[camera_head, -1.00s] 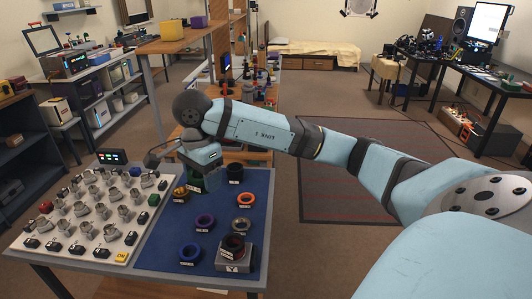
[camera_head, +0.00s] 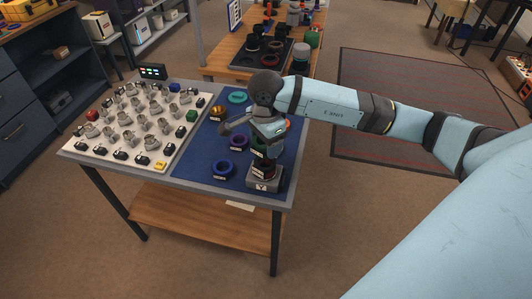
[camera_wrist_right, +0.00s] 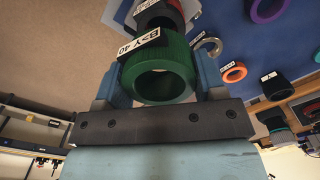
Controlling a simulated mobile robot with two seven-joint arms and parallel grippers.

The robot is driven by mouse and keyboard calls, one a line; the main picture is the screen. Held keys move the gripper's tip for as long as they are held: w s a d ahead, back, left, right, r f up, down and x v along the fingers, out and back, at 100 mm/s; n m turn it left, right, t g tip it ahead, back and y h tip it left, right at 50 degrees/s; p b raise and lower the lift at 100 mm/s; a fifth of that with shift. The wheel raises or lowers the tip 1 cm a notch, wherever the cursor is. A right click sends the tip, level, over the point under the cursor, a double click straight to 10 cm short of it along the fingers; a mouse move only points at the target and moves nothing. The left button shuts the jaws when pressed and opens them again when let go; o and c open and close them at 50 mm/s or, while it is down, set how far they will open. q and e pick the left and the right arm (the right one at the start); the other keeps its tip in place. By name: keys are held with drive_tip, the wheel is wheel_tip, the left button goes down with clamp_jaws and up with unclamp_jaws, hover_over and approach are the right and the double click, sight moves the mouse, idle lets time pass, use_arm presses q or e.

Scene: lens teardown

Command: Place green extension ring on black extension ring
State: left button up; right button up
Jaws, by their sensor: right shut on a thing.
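My right gripper (camera_head: 262,143) is shut on the green extension ring (camera_wrist_right: 160,75), which carries a "B>Y 40" label in the right wrist view. In the head view the green ring (camera_head: 258,153) shows only partly under the gripper. Below it, a black ring with a red part (camera_head: 264,170) sits on a grey stand (camera_head: 265,184) marked Y at the mat's front right corner. The black ring (camera_wrist_right: 160,14) appears just beyond the green ring in the wrist view. I cannot tell whether the two rings touch. My left gripper is not in view.
A white board (camera_head: 135,130) with several metal fittings covers the table's left side.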

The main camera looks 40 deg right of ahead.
sight(266, 162)
wheel_tip(266, 162, down, 5)
drive_tip(key=shift+r, duration=0.2)
drive_tip(key=shift+f, duration=0.2)
drive_tip(key=o, duration=1)
drive_tip(key=shift+r, duration=0.1)
